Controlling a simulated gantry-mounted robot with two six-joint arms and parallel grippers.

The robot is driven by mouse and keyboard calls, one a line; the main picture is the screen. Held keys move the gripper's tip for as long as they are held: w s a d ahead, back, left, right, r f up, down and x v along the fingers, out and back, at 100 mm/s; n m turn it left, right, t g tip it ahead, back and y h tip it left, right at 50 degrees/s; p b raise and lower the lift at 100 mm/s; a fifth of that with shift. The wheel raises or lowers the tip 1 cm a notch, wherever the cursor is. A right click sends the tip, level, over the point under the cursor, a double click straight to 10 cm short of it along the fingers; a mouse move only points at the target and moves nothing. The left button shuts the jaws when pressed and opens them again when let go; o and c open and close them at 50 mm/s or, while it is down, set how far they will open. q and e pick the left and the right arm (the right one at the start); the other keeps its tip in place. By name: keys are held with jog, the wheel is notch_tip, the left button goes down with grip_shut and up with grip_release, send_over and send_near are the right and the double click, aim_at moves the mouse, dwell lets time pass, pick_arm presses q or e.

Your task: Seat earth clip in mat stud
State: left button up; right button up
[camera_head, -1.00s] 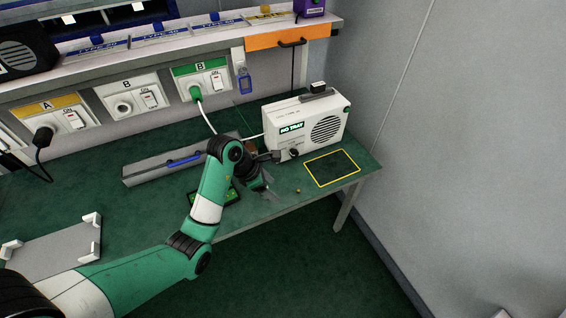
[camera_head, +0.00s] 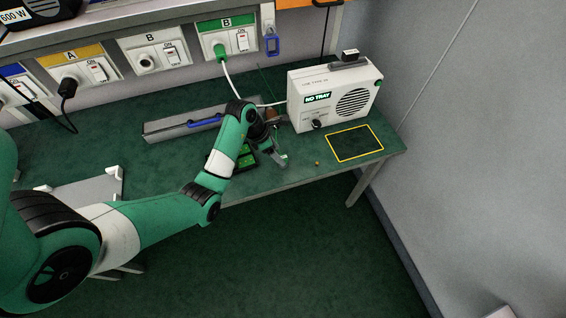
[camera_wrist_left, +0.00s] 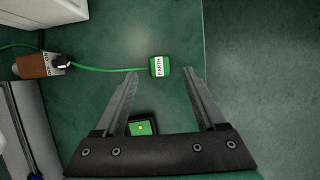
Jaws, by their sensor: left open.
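The earth clip (camera_wrist_left: 160,66) is a small green block with a white EARTH label, with a green cord running left from it in the left wrist view. It lies near the table edge. My left gripper (camera_wrist_left: 160,74) is open, with its fingertips spread on either side of the clip and apart from it. In the head view my left gripper (camera_head: 280,157) is low over the table's front part, and the clip is hard to make out there. A small brass stud (camera_head: 317,163) stands on the green mat to the right of the gripper. My right gripper is not in view.
A white NO TRAY unit (camera_head: 334,96) stands behind a yellow-outlined rectangle (camera_head: 355,143). A dark device with a green face (camera_wrist_left: 143,127) lies below the clip, between my fingers. A grey case with a blue handle (camera_head: 185,127) lies left. The table's front edge is close.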

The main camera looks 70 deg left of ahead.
aim_at(282, 157)
pick_arm(q)
jog(key=b+x, duration=0.3)
jog(key=x, duration=0.2)
jog(key=shift+f+b, duration=0.1)
jog(key=shift+b, duration=0.2)
jog(key=shift+w, duration=0.1)
grip_shut()
